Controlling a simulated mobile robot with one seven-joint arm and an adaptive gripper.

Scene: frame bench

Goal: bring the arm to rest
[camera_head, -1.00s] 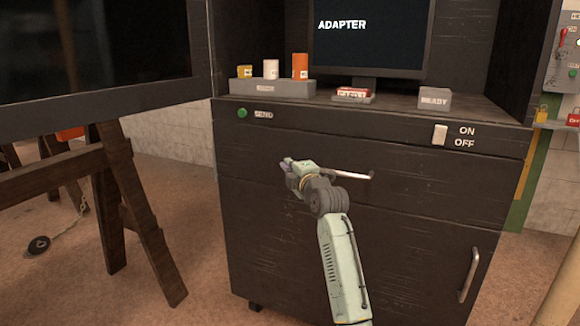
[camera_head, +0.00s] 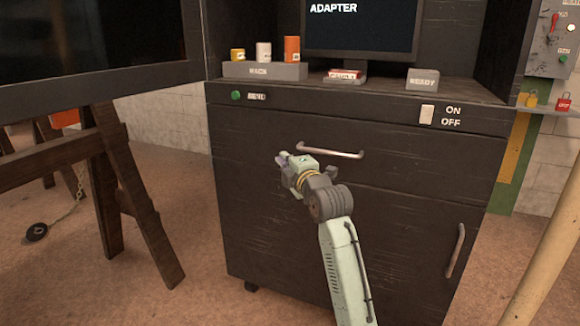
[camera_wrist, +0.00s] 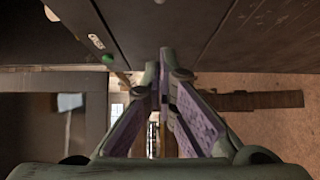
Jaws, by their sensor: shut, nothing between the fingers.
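My gripper (camera_head: 284,160) is in front of the dark cabinet (camera_head: 260,220), a little below and left of the metal drawer handle (camera_head: 330,151). In the wrist view its two fingers (camera_wrist: 159,80) come together at the tips with nothing seen between them. My pale green forearm reaches up from the bottom of the head view, bent at the grey wrist joint. Whether the gripper touches the cabinet front cannot be told from the head view.
The cabinet bears a green button (camera_head: 236,95), a white switch (camera_head: 427,114) and a door handle (camera_head: 456,250). On its top stand a rack (camera_head: 264,71) with small canisters, a monitor (camera_head: 360,25) and a READY block (camera_head: 422,79). A wooden trestle (camera_head: 130,200) stands left.

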